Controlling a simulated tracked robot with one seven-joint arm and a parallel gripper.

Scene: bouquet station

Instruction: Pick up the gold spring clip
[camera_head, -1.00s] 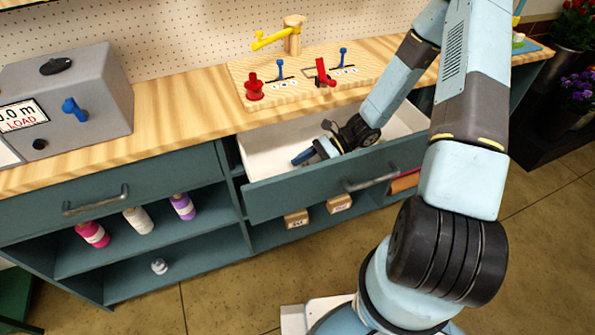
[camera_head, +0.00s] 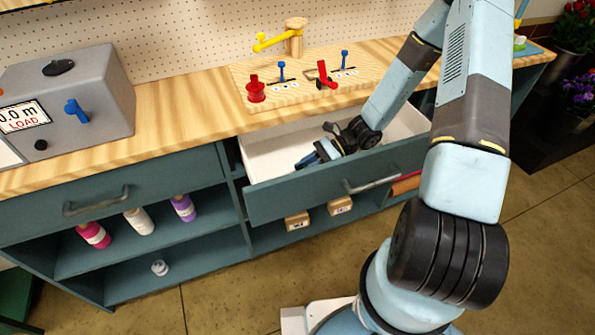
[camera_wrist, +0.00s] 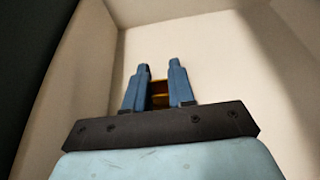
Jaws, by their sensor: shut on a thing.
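My gripper (camera_wrist: 159,82) is inside the open drawer (camera_head: 262,157), low over its pale floor in the wrist view. Its two blue fingers are shut on the gold spring clip (camera_wrist: 160,94), which shows as a small gold-brown piece between them. Part of the clip is hidden by the fingers. In the head view my gripper (camera_head: 305,161) reaches down into the drawer near its left front, and the clip cannot be made out there.
The drawer's front panel (camera_head: 290,200) and side walls stand close around my gripper. Above is the wooden counter (camera_head: 185,105), with a board (camera_head: 300,92) of levers and pegs. A grey box (camera_head: 75,95) stands at the left. Bottles (camera_head: 140,221) sit on the shelf below.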

